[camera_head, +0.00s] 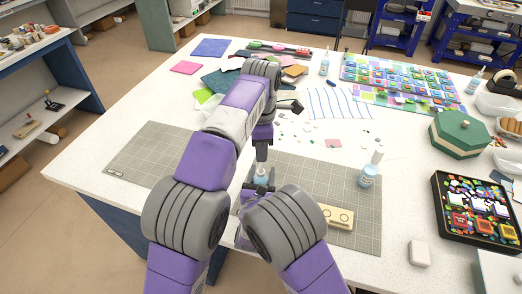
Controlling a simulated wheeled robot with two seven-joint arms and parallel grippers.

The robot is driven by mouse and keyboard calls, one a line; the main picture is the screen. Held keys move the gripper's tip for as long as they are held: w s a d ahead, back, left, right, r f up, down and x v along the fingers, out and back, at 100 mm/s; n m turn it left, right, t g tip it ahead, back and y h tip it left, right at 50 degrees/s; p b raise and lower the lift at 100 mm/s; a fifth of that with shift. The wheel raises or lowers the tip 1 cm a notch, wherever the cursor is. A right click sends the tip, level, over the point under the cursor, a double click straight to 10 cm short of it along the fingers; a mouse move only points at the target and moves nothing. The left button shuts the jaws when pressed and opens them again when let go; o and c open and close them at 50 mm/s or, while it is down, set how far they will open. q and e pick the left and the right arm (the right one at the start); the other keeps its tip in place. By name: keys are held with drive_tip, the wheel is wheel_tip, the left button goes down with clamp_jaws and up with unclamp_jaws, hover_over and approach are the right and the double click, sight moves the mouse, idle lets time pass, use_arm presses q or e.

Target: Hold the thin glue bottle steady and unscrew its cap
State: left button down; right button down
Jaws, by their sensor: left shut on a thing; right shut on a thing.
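A small pale blue bottle (261,173), which looks like the thin glue bottle, stands upright over the cutting mat (305,172), mostly hidden between my grippers. My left gripper (261,162) points straight down from above and is shut at the bottle's top, where the cap would be; the cap itself is hidden. My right gripper (259,187) comes from the front and is shut on the lower bottle body. I cannot tell whether the bottle touches the mat.
A labelled bottle (368,176) and a pale bottle (377,156) stand to the right. A green box (460,134) and a black tray (436,222) of glass pieces are farther right. A second mat (150,160) at left is clear.

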drive_tip(key=shift+c, duration=1.7)
unclamp_jaws()
